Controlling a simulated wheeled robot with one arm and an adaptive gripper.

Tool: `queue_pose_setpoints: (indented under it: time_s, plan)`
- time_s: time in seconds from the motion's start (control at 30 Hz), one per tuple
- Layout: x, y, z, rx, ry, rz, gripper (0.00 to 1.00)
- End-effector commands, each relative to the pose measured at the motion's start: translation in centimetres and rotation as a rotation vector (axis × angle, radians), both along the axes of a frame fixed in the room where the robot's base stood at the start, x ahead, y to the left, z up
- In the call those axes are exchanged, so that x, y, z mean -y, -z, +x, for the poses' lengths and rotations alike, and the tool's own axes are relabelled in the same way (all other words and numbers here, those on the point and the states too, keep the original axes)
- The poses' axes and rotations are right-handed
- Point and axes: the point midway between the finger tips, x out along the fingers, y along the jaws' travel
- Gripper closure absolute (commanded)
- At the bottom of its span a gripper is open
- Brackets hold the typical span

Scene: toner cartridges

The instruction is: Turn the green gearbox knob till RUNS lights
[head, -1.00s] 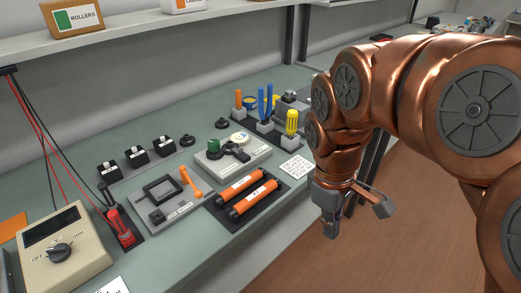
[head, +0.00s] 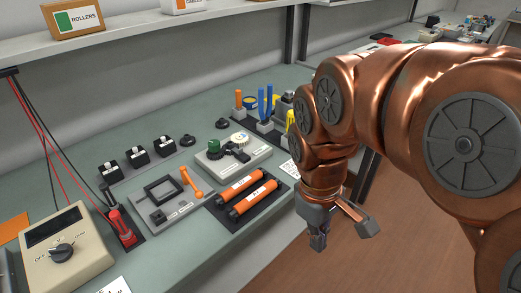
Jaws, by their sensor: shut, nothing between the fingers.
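The green gearbox knob (head: 214,146) stands upright on a light grey gearbox base (head: 232,160), beside a pale gear (head: 239,138) and dark parts. A RUNS light cannot be made out at this size. My gripper (head: 318,243) hangs in front of the bench's front edge, to the right of and nearer than the gearbox. It is shut and empty, pointing down, and apart from everything. My arm hides part of the bench's right side.
Two orange toner cartridges (head: 240,189) lie on a dark tray between the gearbox and the bench's front edge. A grey fixture with an orange handle (head: 191,182) stands to the left. A beige meter (head: 65,250) sits front left. Tools stand in holders (head: 265,112) behind right.

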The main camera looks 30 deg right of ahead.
Motion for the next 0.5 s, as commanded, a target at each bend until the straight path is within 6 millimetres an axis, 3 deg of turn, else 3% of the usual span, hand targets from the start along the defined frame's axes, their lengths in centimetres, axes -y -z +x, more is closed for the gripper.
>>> queue_pose_setpoints:
  time_s: [0.5]
  plan:
    - [-2.0,0.0,-0.6,-0.002,0.048,0.000,1.00]
